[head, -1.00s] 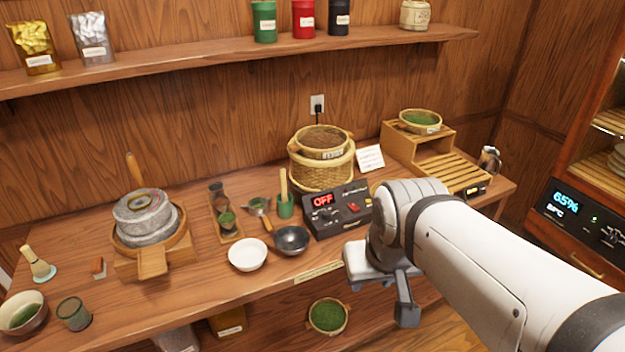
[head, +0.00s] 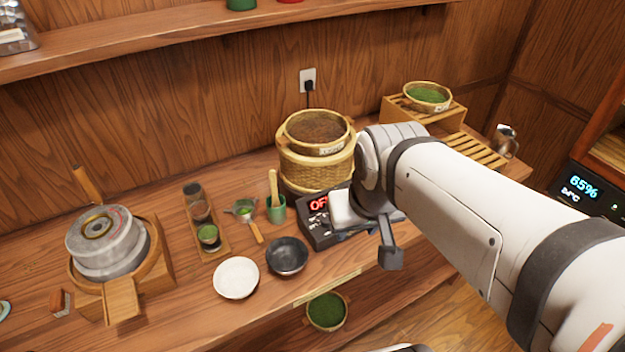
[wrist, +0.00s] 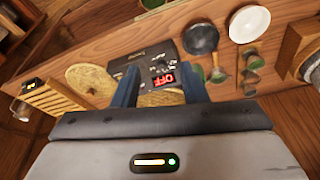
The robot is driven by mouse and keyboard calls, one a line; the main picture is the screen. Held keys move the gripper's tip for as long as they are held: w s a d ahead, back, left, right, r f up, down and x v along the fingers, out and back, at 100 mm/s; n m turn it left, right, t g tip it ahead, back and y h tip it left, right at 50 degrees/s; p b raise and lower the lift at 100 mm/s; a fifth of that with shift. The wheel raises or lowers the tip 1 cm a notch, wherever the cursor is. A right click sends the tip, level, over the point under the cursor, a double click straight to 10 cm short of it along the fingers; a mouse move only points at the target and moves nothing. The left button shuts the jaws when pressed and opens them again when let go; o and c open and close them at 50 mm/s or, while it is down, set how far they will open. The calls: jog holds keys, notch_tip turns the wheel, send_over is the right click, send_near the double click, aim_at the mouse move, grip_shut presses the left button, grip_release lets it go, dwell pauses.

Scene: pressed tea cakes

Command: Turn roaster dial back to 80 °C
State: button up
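The roaster is a black box (head: 313,235) on the counter with a red display reading OFF. In the head view my arm hides its right part. In the wrist view the roaster (wrist: 140,54) appears upside down, with its lit OFF display between my fingers. Small dark controls show beside the display; I cannot read a dial marking or its setting. My gripper (wrist: 160,86) is open, with two blue-grey fingers apart and nothing between them. It is over the roaster's front area; I cannot tell whether it touches.
A woven basket (head: 300,168) stands behind the roaster. A black bowl (head: 287,257), a white bowl (head: 237,279) and a green cup (head: 276,210) stand to its left. A stone mill (head: 105,240) is farther left. A slatted wooden rack (head: 470,150) is at the right.

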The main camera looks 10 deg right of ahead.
jog(key=w+f+m+g+b, duration=0.2)
jog(key=w+f+m+b, duration=0.3)
jog(key=w, duration=0.7)
jog(key=m+g+b, duration=0.1)
jog(key=m+b, duration=0.1)
jog(key=m, duration=0.5)
send_over(326, 218)
notch_tip(326, 218, down, 10)
jog(key=shift+r, duration=0.1)
notch_tip(326, 218, down, 8)
jog(key=shift+r, duration=0.1)
jog(key=c, duration=0.7)
